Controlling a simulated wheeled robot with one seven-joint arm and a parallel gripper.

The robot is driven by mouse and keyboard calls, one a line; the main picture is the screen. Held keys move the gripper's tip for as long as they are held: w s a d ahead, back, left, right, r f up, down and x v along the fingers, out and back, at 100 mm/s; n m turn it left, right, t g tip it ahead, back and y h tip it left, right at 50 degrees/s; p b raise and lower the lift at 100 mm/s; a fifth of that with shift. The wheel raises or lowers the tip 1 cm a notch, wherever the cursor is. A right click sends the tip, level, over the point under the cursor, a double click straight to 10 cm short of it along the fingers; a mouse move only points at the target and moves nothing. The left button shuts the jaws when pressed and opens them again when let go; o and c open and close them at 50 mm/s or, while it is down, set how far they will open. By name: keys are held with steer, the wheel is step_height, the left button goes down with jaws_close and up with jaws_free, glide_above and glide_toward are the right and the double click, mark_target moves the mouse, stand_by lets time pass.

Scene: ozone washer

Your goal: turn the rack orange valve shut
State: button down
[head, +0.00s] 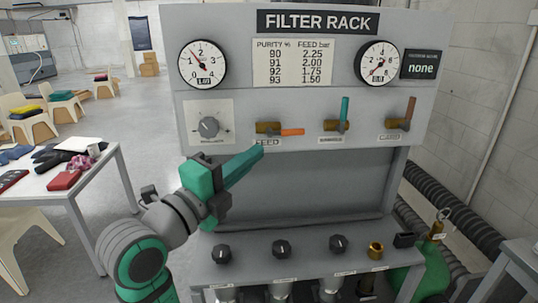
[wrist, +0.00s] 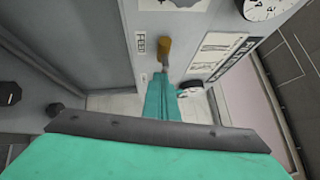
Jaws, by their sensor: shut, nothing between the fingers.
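The orange valve handle (head: 292,132) lies level, pointing right from its brass body (head: 268,127) above the FEED label on the filter rack (head: 300,185). My gripper (head: 260,150) is shut and empty, its teal fingers pointing up and right. In the head view its tips are just below and left of the valve. In the wrist view the brass body (wrist: 164,47) shows just beyond the closed fingertips (wrist: 163,76), beside the FEED label (wrist: 140,44). The orange handle is not clearly seen there. Whether the tips touch the valve cannot be told.
To the right, a teal-handled valve (head: 345,108) and a brown-handled valve (head: 409,108) both point up. Two gauges sit above. A lower shelf carries several black knobs. A white table (head: 62,190) stands at left.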

mark_target(285, 131)
steer(key=w+d+f+t+y, duration=0.1)
steer(key=w+f+t+y, duration=0.45)
steer(key=f+y, duration=0.45)
steer(key=s+d+m+t+y, duration=0.45)
steer(key=s+d+m, duration=0.25)
steer(key=s+d, duration=0.3)
steer(key=s+a+r+x, duration=0.1)
steer(key=r+x, duration=0.1)
steer(key=x, duration=0.9)
steer(key=shift+r+h, duration=0.2)
steer(key=shift+h, duration=0.25)
